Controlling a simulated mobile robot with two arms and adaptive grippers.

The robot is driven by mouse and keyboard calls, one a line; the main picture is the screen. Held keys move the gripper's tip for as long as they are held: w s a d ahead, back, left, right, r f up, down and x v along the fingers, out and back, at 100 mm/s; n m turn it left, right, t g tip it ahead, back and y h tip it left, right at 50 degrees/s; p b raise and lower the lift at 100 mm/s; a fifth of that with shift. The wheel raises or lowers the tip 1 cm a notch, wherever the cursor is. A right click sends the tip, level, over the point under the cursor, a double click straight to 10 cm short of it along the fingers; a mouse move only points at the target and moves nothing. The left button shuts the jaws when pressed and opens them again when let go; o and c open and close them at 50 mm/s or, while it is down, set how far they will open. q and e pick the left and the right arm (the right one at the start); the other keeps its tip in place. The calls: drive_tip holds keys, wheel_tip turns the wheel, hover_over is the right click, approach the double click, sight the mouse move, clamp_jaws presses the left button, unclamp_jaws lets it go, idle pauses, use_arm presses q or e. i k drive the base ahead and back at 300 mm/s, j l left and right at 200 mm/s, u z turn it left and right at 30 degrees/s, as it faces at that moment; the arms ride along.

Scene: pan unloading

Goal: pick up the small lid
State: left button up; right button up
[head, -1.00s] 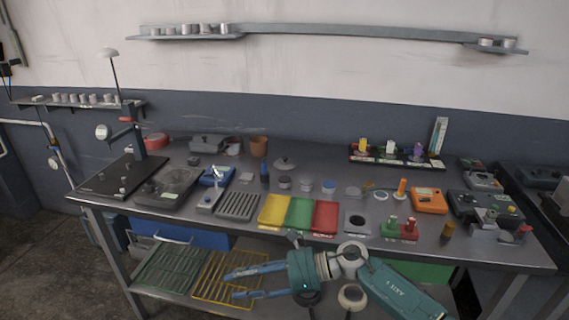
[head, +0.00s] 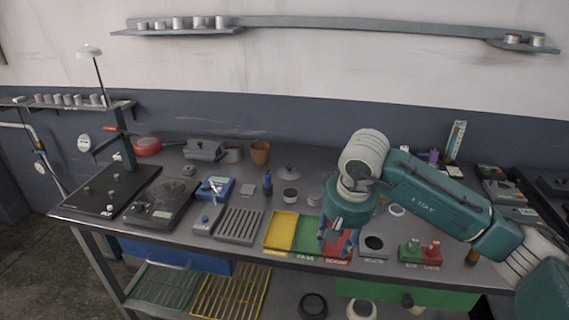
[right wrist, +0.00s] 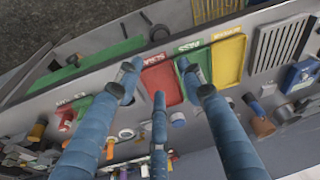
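A grey lid with a small knob (head: 288,173) lies toward the back middle of the workbench (head: 228,179) in the head view. I cannot pick it out in the right wrist view. My right gripper (head: 336,245) points down over the red tray (head: 348,246), to the right and in front of the lid and apart from it. In the right wrist view its three blue fingers (right wrist: 157,78) are spread with nothing between them. My left gripper is not in view.
The yellow tray (head: 281,231) and green tray (head: 308,232) lie beside the red one. A brown pot (head: 260,152), a grey lidded dish (head: 205,150) and a red pan (head: 147,146) stand at the back left. A dark jar (head: 290,197) stands in front of the lid.

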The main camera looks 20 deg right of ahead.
sight(289, 172)
drive_tip(key=i, duration=1.55)
